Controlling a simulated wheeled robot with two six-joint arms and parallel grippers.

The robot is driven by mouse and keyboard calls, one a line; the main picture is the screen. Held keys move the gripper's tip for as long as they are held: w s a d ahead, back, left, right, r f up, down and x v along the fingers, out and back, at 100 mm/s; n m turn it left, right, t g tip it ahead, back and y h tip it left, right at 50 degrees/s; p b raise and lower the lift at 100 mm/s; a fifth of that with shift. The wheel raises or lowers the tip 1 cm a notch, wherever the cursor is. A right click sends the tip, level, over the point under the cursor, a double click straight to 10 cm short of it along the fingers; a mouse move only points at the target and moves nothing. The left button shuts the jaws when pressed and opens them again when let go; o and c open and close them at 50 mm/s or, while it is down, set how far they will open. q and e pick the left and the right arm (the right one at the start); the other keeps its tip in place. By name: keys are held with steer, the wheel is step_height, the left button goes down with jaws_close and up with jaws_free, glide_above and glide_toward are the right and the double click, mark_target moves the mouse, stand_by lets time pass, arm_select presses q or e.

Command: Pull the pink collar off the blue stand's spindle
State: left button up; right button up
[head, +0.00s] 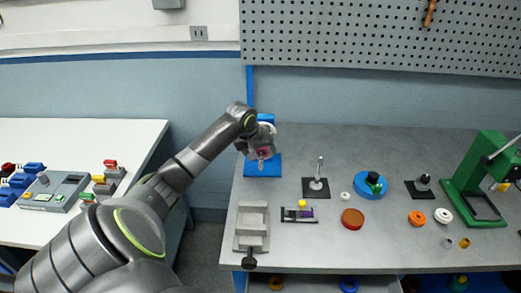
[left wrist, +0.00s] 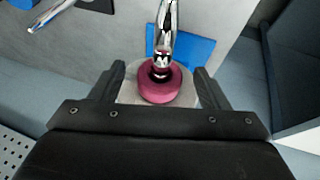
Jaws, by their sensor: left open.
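The pink collar (left wrist: 160,86) is a thick dark-pink ring around a shiny metal spindle (left wrist: 165,35). A pale grey disc (left wrist: 130,93) shows behind the collar. The blue stand (head: 263,167) is at the back left of the grey table, and its base (left wrist: 190,50) shows in the left wrist view. My left gripper (left wrist: 160,75) is open, one finger on each side of the collar, with visible gaps. In the head view, my left gripper (head: 262,158) covers most of the stand's upper part, and a little of the pink collar (head: 263,153) shows there. My right gripper is not in view.
A lever on a black base (head: 316,188), a blue ring part (head: 370,185) and a red disc (head: 352,219) lie right of the stand. A grey vise (head: 252,228) is at the front left. A green press (head: 480,185) stands far right. A pegboard (head: 380,38) hangs behind.

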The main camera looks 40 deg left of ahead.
arm_select(q)
steer(key=shift+w+f, duration=0.1)
steer(key=shift+f, duration=0.15)
steer(key=c, duration=1.1)
steer(key=shift+o, duration=0.2)
steer(key=shift+d+f+p, duration=0.1)
steer(key=shift+p, duration=0.3)
steer(key=shift+s, duration=0.2)
steer(key=shift+s+d+r+p, duration=0.2)
steer(key=shift+s+d+p, duration=0.05)
steer(key=shift+d+p, duration=0.1)
steer(key=shift+f, duration=0.1)
